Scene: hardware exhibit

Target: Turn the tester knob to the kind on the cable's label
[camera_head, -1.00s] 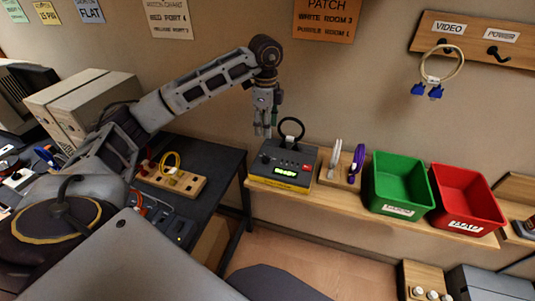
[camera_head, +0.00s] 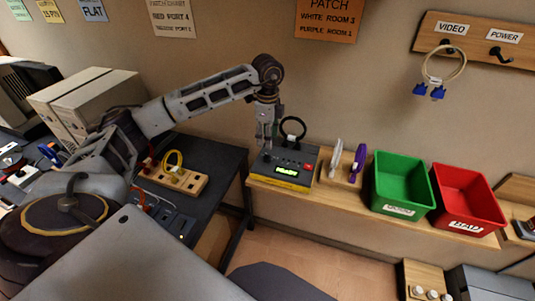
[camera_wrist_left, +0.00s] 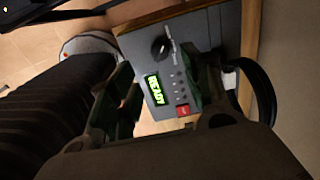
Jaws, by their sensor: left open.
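The cable tester (camera_head: 287,173) is a dark box with a yellow front strip on the wooden shelf. In the left wrist view the tester (camera_wrist_left: 140,42) shows a black round knob (camera_wrist_left: 159,47), a lit green screen reading READY (camera_wrist_left: 155,89), and a red button (camera_wrist_left: 183,111). A black looped cable (camera_head: 293,127) stands at its back; it also shows in the wrist view (camera_wrist_left: 262,85). My left gripper (camera_head: 266,146) points down just above the tester's knob side, open and empty. I cannot make out a cable label. My right gripper is not in view.
Right of the tester, a wooden holder (camera_head: 326,178) carries white and purple items. A green bin (camera_head: 400,182) and a red bin (camera_head: 466,197) follow. A beige cable with blue plugs (camera_head: 430,80) hangs on the VIDEO hook. A dark table (camera_head: 215,165) stands left.

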